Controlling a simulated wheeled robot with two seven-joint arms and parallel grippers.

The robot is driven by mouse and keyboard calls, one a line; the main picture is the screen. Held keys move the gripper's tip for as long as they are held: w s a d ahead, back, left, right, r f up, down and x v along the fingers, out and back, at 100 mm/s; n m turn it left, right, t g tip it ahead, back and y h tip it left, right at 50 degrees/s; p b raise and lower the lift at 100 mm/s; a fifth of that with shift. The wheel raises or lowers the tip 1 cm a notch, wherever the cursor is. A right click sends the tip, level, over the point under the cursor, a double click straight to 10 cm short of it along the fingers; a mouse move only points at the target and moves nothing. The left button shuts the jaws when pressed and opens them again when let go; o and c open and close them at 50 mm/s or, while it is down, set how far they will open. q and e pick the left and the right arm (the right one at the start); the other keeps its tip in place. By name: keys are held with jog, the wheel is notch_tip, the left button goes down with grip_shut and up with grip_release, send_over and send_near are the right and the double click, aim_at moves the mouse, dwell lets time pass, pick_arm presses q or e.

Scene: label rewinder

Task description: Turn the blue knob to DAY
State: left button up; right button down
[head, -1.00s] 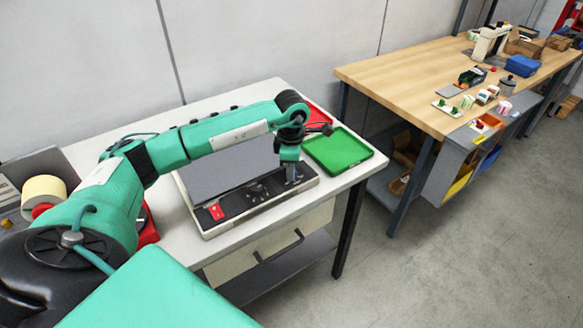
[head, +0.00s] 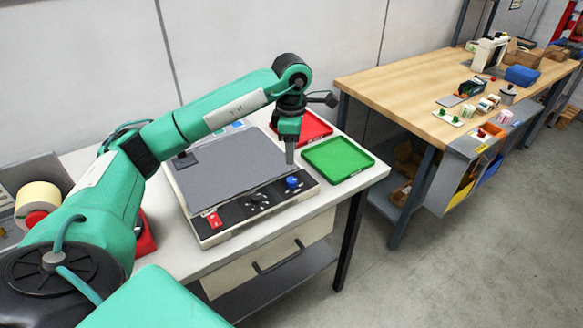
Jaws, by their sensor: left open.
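The blue knob (head: 292,181) sits at the right end of the black control strip on the front of the label rewinder (head: 225,170). Its pointer and the DAY marking are too small to read. My left gripper (head: 290,158) points down, above and behind the blue knob, apart from it. It is open and empty. A black knob (head: 257,198) and a red switch (head: 214,219) sit further left on the same strip. My right gripper is not in view.
A green tray (head: 338,160) lies right of the rewinder, with a red tray (head: 312,126) behind it. A tape roll (head: 38,202) stands at the left. A wooden workbench (head: 400,85) with several items stands at the right, past a floor gap.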

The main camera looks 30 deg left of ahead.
pick_arm(q)
jog(key=shift+r, duration=2)
jog(key=shift+f, duration=0.1)
